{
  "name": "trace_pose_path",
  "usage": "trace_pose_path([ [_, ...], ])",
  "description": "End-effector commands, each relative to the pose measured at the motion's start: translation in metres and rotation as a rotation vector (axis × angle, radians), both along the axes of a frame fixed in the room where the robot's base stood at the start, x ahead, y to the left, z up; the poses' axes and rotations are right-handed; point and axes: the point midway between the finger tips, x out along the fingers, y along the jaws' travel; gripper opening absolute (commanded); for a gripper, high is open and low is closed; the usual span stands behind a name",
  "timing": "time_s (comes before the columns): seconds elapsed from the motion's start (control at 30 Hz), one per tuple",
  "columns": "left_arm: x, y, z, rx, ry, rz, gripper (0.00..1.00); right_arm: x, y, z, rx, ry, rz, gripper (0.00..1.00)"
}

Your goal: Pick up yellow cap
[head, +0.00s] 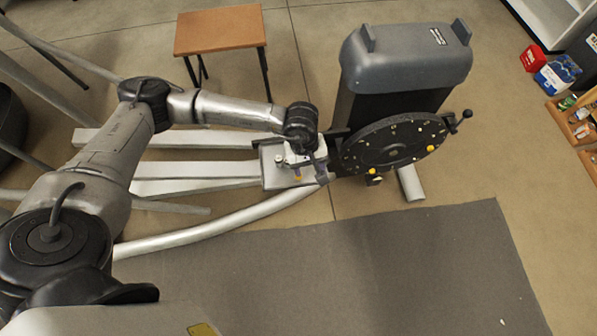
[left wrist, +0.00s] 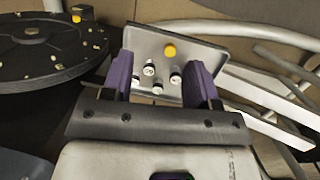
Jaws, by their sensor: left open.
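A small yellow cap (head: 297,173) sits near the front right of a small grey tray (head: 273,178) on the machine's frame. In the left wrist view the yellow cap (left wrist: 170,50) is toward the tray's far side, beyond several metal bolts (left wrist: 149,69). My left gripper (head: 311,164) is over the tray's right part. Its purple fingers (left wrist: 160,66) are open and apart, with the bolts and cap showing between them and nothing held. My right gripper is not in view.
A black disc (head: 395,143) with yellow spots and a crank stands just right of the tray, below a grey machine housing (head: 405,58). A brown-topped stool (head: 219,30) stands behind. A dark mat (head: 330,270) lies in front, clear.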

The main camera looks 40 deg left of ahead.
Motion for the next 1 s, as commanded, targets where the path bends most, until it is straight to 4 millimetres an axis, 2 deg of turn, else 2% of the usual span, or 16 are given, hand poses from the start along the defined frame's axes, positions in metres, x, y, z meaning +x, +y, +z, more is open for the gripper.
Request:
trace_pose_path([
  [0.03, 0.005, 0.016, -0.003, 0.065, -0.01, -0.012, 0.54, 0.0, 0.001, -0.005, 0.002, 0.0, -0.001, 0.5],
  [0.1, 0.008, 0.032, -0.004, 0.131, -0.013, -0.026, 0.54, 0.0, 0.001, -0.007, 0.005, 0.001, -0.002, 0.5],
  [0.23, 0.011, 0.047, -0.008, 0.191, -0.015, -0.038, 0.54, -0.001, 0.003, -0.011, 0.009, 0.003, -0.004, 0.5],
  [0.47, 0.01, 0.048, -0.035, 0.199, -0.013, -0.04, 0.54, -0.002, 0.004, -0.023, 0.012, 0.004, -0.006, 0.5],
  [0.7, 0.011, 0.048, -0.077, 0.197, -0.014, -0.039, 0.54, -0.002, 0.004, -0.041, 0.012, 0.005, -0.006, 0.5],
  [1.0, 0.011, 0.048, -0.095, 0.196, -0.016, -0.04, 0.54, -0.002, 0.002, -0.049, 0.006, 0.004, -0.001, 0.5],
])
